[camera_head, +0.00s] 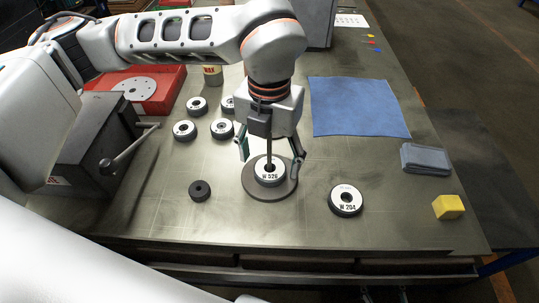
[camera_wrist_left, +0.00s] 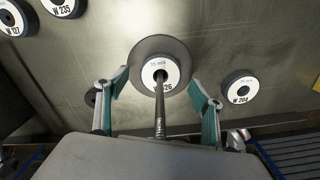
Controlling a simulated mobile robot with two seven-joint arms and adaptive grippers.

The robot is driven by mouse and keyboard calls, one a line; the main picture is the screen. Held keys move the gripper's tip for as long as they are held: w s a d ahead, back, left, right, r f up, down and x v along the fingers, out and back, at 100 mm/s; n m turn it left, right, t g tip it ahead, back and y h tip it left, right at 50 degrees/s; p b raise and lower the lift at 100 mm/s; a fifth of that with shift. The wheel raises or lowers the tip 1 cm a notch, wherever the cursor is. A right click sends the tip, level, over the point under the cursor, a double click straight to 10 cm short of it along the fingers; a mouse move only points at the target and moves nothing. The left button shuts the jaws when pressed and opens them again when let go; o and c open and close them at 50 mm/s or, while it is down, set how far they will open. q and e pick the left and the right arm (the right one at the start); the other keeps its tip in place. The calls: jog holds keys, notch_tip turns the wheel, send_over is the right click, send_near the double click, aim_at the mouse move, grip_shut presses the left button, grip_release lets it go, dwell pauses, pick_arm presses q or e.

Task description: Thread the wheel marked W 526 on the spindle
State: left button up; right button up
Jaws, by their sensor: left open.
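The wheel marked W 526 (camera_head: 269,178) has a white face and sits around the upright dark spindle (camera_head: 268,150), low on its round grey base (camera_head: 287,192). In the left wrist view the spindle (camera_wrist_left: 160,118) passes through the hole of the wheel (camera_wrist_left: 171,76), with part of the grey base (camera_wrist_left: 145,49) showing behind. My left gripper (camera_head: 270,162) is open above the base, one finger on each side of the spindle. In the left wrist view its fingers (camera_wrist_left: 160,90) stand apart from the wheel and hold nothing. My right gripper is not in view.
The wheel marked W 204 (camera_head: 346,200) lies to the right and a small dark disc (camera_head: 199,190) to the left. Several wheels (camera_head: 184,130) lie further back. A red tray (camera_head: 167,85), blue cloth (camera_head: 358,106), grey box (camera_head: 426,158) and yellow block (camera_head: 448,207) surround them.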

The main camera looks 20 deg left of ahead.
pick_arm(q)
jog(key=shift+r, duration=0.15)
notch_tip(320, 180, up, 12)
jog(key=shift+f, duration=0.1)
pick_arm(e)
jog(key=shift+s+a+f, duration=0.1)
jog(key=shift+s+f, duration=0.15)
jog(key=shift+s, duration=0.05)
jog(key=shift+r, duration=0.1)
pick_arm(q)
notch_tip(320, 180, up, 4)
jog(key=shift+f+p, duration=0.2)
jog(key=shift+p, duration=1.05)
jog(key=shift+f, duration=0.25)
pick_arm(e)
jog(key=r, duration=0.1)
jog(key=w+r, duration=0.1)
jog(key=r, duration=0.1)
